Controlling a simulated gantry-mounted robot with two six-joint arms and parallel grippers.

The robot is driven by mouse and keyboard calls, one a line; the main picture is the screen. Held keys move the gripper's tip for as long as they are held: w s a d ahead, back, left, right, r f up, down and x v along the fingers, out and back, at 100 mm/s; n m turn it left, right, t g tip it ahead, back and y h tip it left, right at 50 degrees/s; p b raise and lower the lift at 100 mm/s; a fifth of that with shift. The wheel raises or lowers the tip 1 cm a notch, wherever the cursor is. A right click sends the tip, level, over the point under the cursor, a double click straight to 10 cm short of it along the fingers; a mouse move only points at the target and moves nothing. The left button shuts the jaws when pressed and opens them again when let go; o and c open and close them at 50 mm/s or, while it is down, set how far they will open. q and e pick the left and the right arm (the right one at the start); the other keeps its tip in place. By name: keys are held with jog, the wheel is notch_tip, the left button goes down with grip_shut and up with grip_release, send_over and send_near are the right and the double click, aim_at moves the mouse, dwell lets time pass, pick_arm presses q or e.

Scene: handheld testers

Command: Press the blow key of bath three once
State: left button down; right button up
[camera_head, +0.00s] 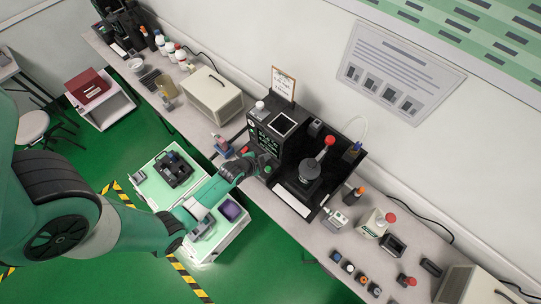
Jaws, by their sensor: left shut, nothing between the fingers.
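A black machine (275,135) with a small screen and white panel markings stands on the bench in the middle. A red button (245,149) and a green button (267,169) show low on its front. My left gripper (262,165) is shut and empty, right at the machine's lower front, close to the green button. I cannot tell whether its tips touch anything. The gripper hides part of the front. The blow key and the label of bath three are too small to make out. My right gripper is not in view.
A black tray (310,205) with a red-topped stirrer-like device (312,168) adjoins the machine on the right. A beige box (212,95) stands to the left. A white cart (222,240) with cases is below my left arm.

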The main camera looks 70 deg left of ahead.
pick_arm(q)
jog(key=b, duration=0.8)
send_over(266, 170)
notch_tip(266, 170, down, 8)
jog(key=shift+r, duration=0.15)
jog(key=shift+f, duration=0.5)
dwell(1.0)
jog(key=shift+f+b, duration=0.45)
jog(key=shift+f+b, duration=0.4)
jog(key=shift+f, duration=0.1)
dwell(0.5)
jog(key=shift+r, duration=0.15)
jog(key=shift+r+p, duration=0.8)
jog(key=shift+p, duration=0.1)
